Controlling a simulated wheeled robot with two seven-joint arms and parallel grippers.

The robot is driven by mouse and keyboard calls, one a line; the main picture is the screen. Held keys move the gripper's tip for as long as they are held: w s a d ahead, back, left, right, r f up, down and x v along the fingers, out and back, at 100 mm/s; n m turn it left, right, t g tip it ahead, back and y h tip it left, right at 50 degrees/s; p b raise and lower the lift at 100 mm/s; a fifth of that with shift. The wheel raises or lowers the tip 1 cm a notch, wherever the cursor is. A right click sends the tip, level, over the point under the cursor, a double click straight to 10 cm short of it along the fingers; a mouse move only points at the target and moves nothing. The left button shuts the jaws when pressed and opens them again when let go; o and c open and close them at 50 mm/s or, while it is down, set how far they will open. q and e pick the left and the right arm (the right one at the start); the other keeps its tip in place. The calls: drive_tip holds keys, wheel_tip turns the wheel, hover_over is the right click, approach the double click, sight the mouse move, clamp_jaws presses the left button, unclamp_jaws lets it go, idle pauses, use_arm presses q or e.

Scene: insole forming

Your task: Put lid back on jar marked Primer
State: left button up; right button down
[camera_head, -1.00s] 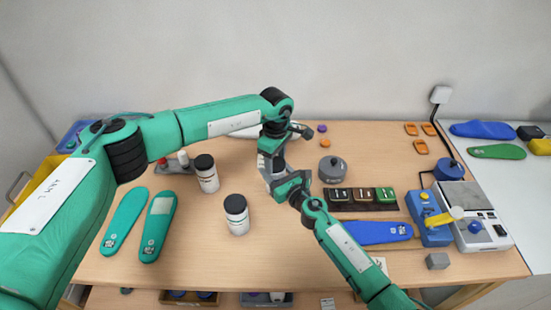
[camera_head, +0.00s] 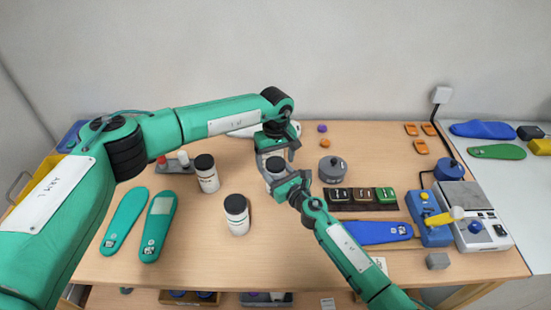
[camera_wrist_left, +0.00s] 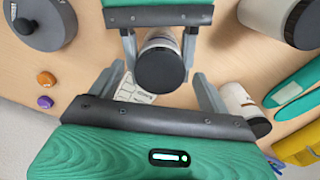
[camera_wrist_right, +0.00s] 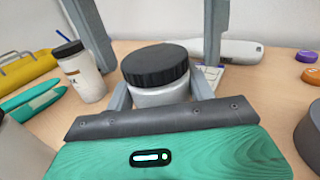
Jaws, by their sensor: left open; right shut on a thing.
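A white jar with a black lid stands between my two grippers in the middle of the table; the lid (camera_head: 275,163) covers its mouth and looks level. In the right wrist view the lid (camera_wrist_right: 155,64) sits on the white jar body (camera_wrist_right: 160,94). My right gripper (camera_wrist_right: 160,90) is shut around the jar body. My left gripper (camera_head: 277,157) is open above, its fingers on either side of the lid and apart from it. In the left wrist view the lid (camera_wrist_left: 160,69) lies between the left fingers. The jar's label is not readable.
Two other white jars with black lids, one farther back (camera_head: 206,174) and one nearer (camera_head: 237,215), stand to the left. A round grey pot (camera_head: 332,168) and a dark rack (camera_head: 345,207) stand right. A white device (camera_head: 245,131) lies behind. Green insoles (camera_head: 158,225) lie front left.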

use_arm(q)
wheel_tip(320, 180, up, 12)
idle(0.4)
use_arm(e)
drive_tip(key=shift+c, duration=2.2)
unclamp_jaws()
drive_tip(key=shift+s+d, duration=0.4)
drive_tip(key=shift+s, duration=0.1)
use_arm(q)
drive_tip(key=shift+f, duration=0.15)
use_arm(e)
drive_tip(key=v, duration=1.2)
drive_tip(key=shift+s+d, duration=0.1)
drive_tip(key=shift+s, duration=0.15)
